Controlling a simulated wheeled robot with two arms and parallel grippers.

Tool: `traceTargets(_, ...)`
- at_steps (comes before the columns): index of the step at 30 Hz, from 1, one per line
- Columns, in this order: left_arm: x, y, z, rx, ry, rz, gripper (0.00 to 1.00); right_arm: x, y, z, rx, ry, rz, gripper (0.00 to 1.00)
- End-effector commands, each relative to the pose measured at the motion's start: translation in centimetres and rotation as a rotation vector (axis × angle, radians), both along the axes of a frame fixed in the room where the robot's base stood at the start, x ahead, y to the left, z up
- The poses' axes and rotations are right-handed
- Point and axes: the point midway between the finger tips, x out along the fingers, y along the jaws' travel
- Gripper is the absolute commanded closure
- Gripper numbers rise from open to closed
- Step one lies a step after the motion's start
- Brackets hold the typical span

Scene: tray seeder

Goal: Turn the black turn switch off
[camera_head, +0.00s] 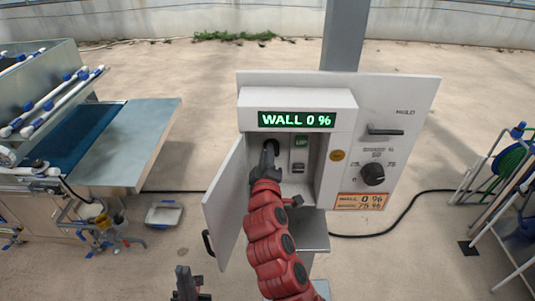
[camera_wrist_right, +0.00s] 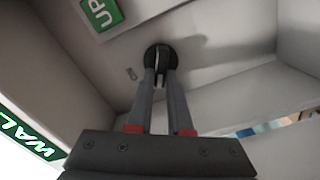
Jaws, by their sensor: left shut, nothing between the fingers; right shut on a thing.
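The black turn switch (camera_wrist_right: 160,52) is a round black knob with a raised grip on the back wall inside the open control box (camera_head: 345,113). My right gripper (camera_head: 269,154) reaches into the box's left part. In the right wrist view its fingers (camera_wrist_right: 160,80) are shut on the switch's raised grip, one finger on each side. In the head view the gripper hides much of the switch. The box's display (camera_head: 296,120) reads "WALL 0 %". My left gripper (camera_head: 188,283) is shut and empty, low in the head view, away from the box.
The box door (camera_head: 226,200) hangs open at left. Inside are a green label (camera_head: 301,140) and a small rocker-like switch (camera_head: 299,168). A dial (camera_head: 373,174) and a handle (camera_head: 385,131) are on the right panel. A seeder machine (camera_head: 122,150) stands left, a hose rack (camera_head: 508,165) right.

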Motion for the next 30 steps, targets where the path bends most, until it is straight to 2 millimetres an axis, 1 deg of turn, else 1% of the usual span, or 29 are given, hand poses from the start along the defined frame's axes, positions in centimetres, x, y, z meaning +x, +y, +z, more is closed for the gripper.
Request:
traceTargets(2,0.0,0.0,0.0,0.0,0.0,0.0,1.0,0.0,0.0,-0.2,-0.001,0.003,0.001,1.0)
traceTargets(3,0.0,0.0,0.0,0.0,0.0,0.0,1.0,0.0,0.0,-0.2,-0.001,0.003,0.001,0.81)
traceTargets(5,0.0,0.0,0.0,0.0,0.0,0.0,1.0,0.0,0.0,-0.2,-0.001,0.003,0.001,0.7)
traceTargets(6,0.0,0.0,0.0,0.0,0.0,0.0,1.0,0.0,0.0,-0.1,0.0,0.003,0.001,0.63)
traceTargets(8,0.0,0.0,0.0,0.0,0.0,0.0,1.0,0.0,0.0,-0.1,0.0,0.002,0.0,0.53)
traceTargets(17,0.0,0.0,-0.1,0.0,0.0,0.0,1.0,-0.1,0.0,-0.1,0.0,0.001,0.0,0.53)
traceTargets(20,0.0,0.0,-0.4,0.0,0.0,0.0,1.0,-0.6,0.1,-0.2,0.0,-0.001,0.002,0.53)
traceTargets(23,0.0,0.0,-1.0,0.0,0.0,0.0,1.0,-1.8,0.1,-0.2,0.001,-0.004,0.003,0.53)
traceTargets(25,0.0,0.0,-1.6,0.0,0.0,0.0,1.0,-3.1,0.2,-0.4,0.001,-0.002,0.004,0.53)
traceTargets(30,0.0,0.0,-3.2,0.0,0.0,0.0,1.0,-6.9,0.2,-0.5,0.0,-0.004,0.006,0.53)
